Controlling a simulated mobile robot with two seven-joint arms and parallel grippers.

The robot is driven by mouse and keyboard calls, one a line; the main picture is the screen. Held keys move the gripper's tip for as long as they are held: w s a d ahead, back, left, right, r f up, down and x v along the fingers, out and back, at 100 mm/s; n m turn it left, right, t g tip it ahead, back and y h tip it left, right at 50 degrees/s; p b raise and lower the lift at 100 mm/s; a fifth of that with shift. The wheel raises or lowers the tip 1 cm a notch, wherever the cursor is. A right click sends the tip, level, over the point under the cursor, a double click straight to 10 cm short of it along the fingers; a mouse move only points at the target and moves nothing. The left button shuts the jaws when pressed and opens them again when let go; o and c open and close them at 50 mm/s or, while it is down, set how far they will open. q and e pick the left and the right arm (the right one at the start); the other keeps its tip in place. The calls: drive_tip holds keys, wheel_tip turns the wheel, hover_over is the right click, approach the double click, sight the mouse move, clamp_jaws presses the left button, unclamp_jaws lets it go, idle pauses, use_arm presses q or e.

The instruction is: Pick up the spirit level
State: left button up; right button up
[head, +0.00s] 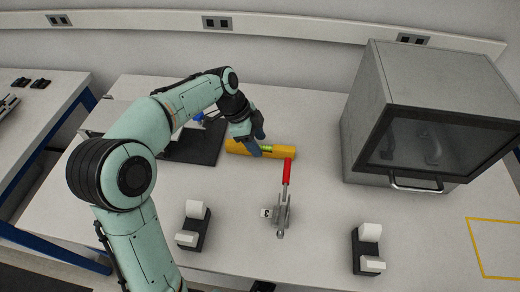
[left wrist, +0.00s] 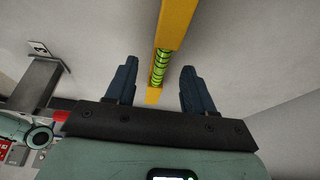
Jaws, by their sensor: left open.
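The spirit level (head: 276,151) is a yellow bar with a green vial, lying on the white table in the head view. It also shows in the left wrist view (left wrist: 177,27), running from the top edge down between the fingers. My left gripper (head: 258,142) is over the left half of the level. In the left wrist view my left gripper (left wrist: 154,82) is open, with one dark blue finger on each side of the level and visible gaps to both. Whether the fingers reach down to the table is unclear. My right gripper is not in view.
A toggle clamp with a red handle (head: 288,171) stands just in front of the level. A grey oven-like box (head: 400,110) stands to the right. A dark plate (head: 195,145) lies left of the level. Two black-and-white blocks (head: 194,226) (head: 368,248) stand near the front.

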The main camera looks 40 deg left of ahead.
use_arm(q)
drive_tip(key=shift+x, duration=1.35)
clamp_jaws()
drive_tip(key=shift+r, duration=0.1)
